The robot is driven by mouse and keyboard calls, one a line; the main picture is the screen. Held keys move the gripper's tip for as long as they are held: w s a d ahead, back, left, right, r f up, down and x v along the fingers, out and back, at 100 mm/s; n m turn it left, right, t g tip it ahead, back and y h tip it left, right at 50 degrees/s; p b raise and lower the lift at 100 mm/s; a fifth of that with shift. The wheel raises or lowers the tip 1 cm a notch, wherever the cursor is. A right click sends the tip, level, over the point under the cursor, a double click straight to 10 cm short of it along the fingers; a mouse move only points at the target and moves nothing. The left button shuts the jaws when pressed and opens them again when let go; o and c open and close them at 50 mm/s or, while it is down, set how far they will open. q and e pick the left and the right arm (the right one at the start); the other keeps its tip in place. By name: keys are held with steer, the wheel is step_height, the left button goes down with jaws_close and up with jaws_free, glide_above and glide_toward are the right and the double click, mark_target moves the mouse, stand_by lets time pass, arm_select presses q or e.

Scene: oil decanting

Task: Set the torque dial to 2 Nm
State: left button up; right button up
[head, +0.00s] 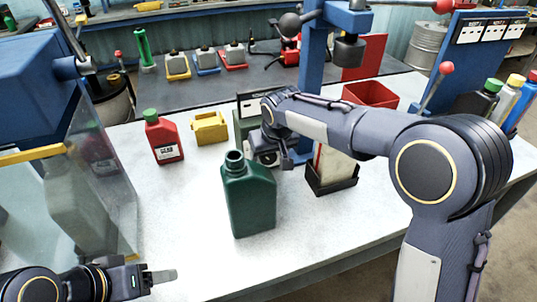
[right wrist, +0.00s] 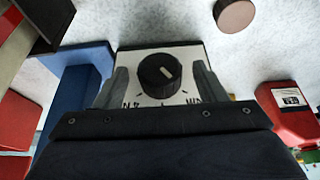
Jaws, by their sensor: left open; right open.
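The torque dial (right wrist: 158,73) is a round black knob with a white pointer line on a white plate, in the right wrist view. Marks and partly hidden lettering run along the plate's lower edge; I cannot read the set value. My right gripper (right wrist: 161,84) is open, with one finger on each side of the dial and gaps between them and the knob. In the head view my right gripper (head: 265,158) is beside a grey-green box (head: 243,122), and the arm hides the dial. My left gripper (head: 160,277) is open and empty at the bottom left.
A dark green bottle (head: 250,200) stands open on the white table, close to my right gripper. A red canister (head: 163,138) and a yellow container (head: 210,128) stand behind left. A clear panel (head: 110,190) is at left. The table's front middle is clear.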

steer(key=shift+w+f, duration=0.1)
steer(key=shift+f, duration=0.25)
steer(key=c, duration=1)
steer(key=shift+a+t+h, duration=0.15)
steer(key=shift+t+h, duration=0.15)
steer(key=shift+h, duration=0.3)
steer(key=o, duration=1)
steer(key=v, duration=0.8)
